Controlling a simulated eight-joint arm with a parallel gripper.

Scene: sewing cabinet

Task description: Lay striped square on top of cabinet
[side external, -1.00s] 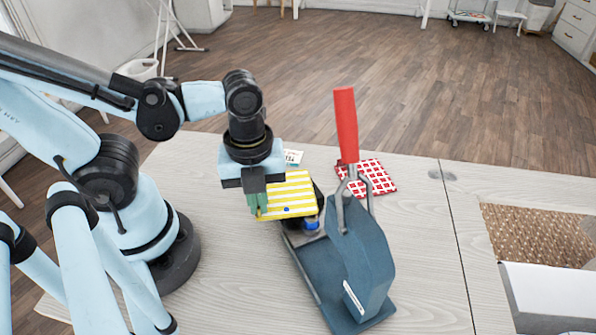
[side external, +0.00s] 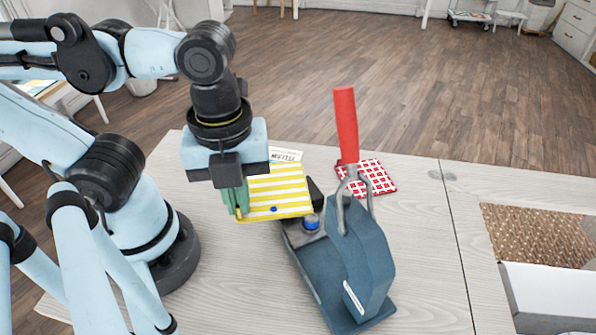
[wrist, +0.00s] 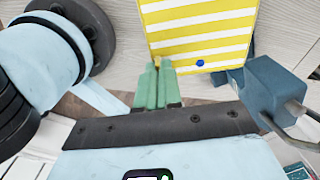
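The striped square (side external: 278,185), yellow and white with a small blue dot near its front edge, is held above the table, left of the blue press. My gripper (side external: 241,212) has green fingers closed on the square's near left corner. In the wrist view the striped square (wrist: 205,25) extends beyond the fingertips (wrist: 157,66), which pinch its edge. I cannot tell for certain which surface is the cabinet top; a white drawer unit (side external: 577,28) stands far off at the upper right.
A blue press (side external: 358,262) with an upright red handle (side external: 346,125) stands right of the square. A red-and-white checked square (side external: 372,177) lies behind it. A white label card (side external: 287,154) lies behind the striped square. An open box (side external: 545,290) is at the right.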

